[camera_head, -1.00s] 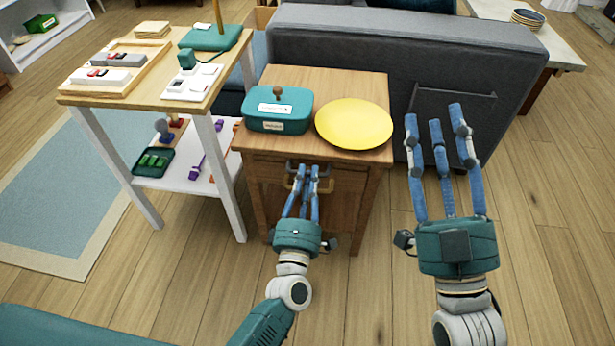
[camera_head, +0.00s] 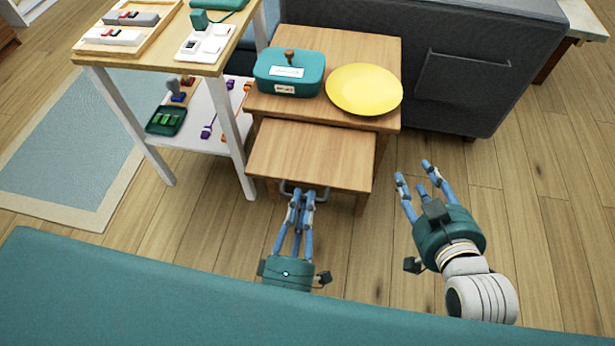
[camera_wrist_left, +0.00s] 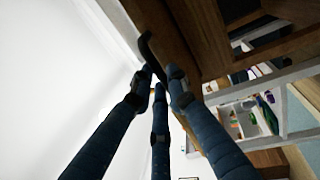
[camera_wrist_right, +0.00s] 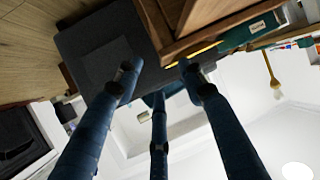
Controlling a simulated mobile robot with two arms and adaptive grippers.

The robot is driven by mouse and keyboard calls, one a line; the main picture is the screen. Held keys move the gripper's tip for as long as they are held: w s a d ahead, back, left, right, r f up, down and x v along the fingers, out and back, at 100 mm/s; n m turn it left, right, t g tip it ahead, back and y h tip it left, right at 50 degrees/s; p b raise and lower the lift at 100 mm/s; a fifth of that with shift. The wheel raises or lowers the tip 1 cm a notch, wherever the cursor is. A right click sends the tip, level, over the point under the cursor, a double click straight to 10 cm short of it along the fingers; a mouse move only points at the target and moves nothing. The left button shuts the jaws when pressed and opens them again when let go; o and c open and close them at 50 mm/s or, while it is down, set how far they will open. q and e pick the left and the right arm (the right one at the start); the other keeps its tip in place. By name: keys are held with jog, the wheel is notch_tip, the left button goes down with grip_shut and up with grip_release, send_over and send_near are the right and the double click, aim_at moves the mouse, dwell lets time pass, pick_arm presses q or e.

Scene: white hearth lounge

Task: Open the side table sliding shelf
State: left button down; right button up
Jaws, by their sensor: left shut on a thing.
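The wooden side table (camera_head: 337,43) stands in front of the grey sofa. Its sliding shelf (camera_head: 312,155) sticks out toward me, a bare wooden board below the table top. A grey metal handle (camera_head: 318,190) is on the shelf's front edge. My left gripper (camera_head: 302,196) is shut on this handle. In the left wrist view its fingers (camera_wrist_left: 160,85) meet at the dark handle (camera_wrist_left: 150,50) beside the wood. My right gripper (camera_head: 415,175) is open and empty, over the floor to the right of the table.
A teal lidded box (camera_head: 290,75) and a yellow plate (camera_head: 364,90) sit on the table top. A white-legged shelf unit (camera_head: 230,135) stands close on the left. The grey sofa (camera_head: 480,75) is behind. Wooden floor is open at the right.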

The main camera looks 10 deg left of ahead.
pick_arm(q)
jog(key=shift+s+f, duration=0.1)
jog(key=shift+s, duration=0.8)
pick_arm(e)
jog(key=shift+s+d+f+g, duration=0.2)
jog(key=shift+s+f+g, duration=0.2)
jog(key=shift+f, duration=0.3)
pick_arm(q)
jog(key=c, duration=1.7)
grip_release()
jog(key=s, duration=0.4)
jog(key=s+f, duration=0.1)
jog(key=s, duration=0.3)
jog(key=s+f, duration=0.1)
jog(key=s, duration=0.2)
jog(key=shift+s, duration=0.4)
